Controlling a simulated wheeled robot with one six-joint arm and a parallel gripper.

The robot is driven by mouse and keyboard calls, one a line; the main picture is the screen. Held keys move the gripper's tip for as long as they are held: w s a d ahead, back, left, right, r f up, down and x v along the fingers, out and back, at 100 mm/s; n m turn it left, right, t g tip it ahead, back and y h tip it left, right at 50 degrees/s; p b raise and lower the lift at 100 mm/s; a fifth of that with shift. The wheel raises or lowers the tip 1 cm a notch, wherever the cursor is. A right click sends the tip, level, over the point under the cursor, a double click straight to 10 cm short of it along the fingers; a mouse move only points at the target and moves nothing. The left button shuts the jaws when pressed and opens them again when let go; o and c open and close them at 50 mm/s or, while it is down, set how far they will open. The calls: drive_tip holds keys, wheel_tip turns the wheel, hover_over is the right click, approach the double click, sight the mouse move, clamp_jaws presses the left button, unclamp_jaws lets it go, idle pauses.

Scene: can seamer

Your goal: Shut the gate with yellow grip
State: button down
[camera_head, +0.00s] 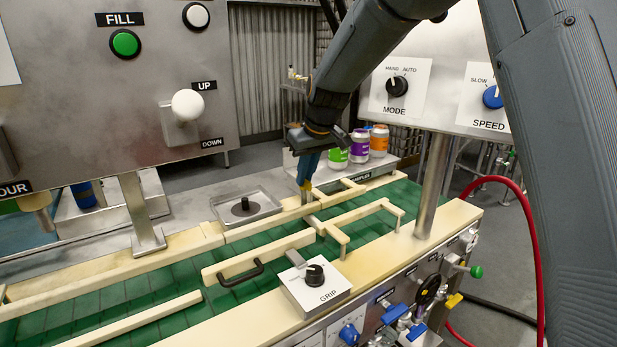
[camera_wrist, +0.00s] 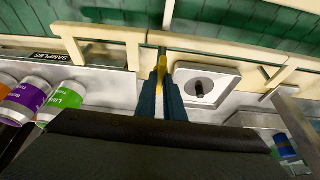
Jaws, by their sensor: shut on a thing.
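My gripper (camera_head: 306,190) points down at the far rail of the green conveyor, its blue fingers shut on a small yellow grip. In the wrist view the yellow grip (camera_wrist: 161,58) stands between the fingertips of my gripper (camera_wrist: 160,72). The grip is at a cream rail piece, which seems to be the gate (camera_head: 265,224), in front of the steel tray; the fingers partly hide where they join. This piece lies roughly in line with the far rail; I cannot tell whether it is fully flush.
A cream bar with a black handle (camera_head: 240,275) crosses the belt nearer me. The GRIP box (camera_head: 315,288) sits on the near edge. A steel tray with a dark knob (camera_head: 245,207) and several cans (camera_head: 358,147) stand behind the belt. A post (camera_head: 433,185) rises at right.

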drive_tip(key=shift+r+n, duration=0.1)
drive_tip(key=shift+n, duration=0.2)
drive_tip(key=c, duration=1.9)
unclamp_jaws()
drive_tip(key=shift+o, duration=0.2)
drive_tip(key=shift+r, duration=0.1)
drive_tip(key=b+v, duration=0.2)
drive_tip(key=v, duration=0.5)
drive_tip(key=shift+r, duration=0.25)
drive_tip(key=shift+s+d, duration=0.15)
